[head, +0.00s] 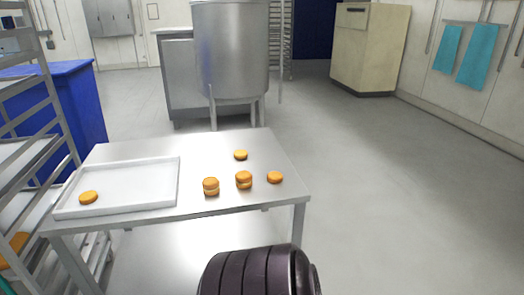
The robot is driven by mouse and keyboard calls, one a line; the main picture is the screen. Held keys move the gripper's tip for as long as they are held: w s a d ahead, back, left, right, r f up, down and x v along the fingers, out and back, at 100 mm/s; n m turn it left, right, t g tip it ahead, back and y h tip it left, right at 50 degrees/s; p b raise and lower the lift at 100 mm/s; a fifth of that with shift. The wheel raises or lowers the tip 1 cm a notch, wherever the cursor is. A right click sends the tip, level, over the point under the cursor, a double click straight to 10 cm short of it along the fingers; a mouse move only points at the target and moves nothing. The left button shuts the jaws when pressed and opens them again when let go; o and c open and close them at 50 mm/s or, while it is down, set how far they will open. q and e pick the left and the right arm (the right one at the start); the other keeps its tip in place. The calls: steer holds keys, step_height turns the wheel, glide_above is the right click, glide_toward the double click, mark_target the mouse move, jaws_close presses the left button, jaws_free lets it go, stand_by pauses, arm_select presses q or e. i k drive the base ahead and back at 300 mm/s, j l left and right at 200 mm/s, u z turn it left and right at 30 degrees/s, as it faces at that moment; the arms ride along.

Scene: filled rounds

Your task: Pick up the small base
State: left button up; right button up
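Several orange-brown rounds are at the metal table. A single flat round (241,155) lies at the back, and another single round (275,177) lies at the right. Two taller rounds with a paler middle band stand near the front edge, a left one (211,187) and a right one (244,180). One more single round (88,197) lies in the white tray (150,188), near its front left. I cannot tell for certain which single round is the small base. Neither of my grippers is in view.
The metal table (215,145) is bare behind the rounds. A metal rack (50,95) with trays stands close at its left. A large steel vessel (230,50) stands behind it. The floor (390,190) to the right is clear.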

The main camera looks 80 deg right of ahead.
mark_target(241, 154)
steer(key=z, duration=2.6)
steer(key=u, duration=0.8)
steer(key=i+l+u, duration=0.1)
steer(key=l+u, duration=0.9)
steer(key=k+l+u, duration=0.1)
steer(key=l+u, duration=0.4)
steer(key=k+l+u, duration=0.15)
steer(key=l+u, duration=0.3)
steer(key=l, duration=0.15)
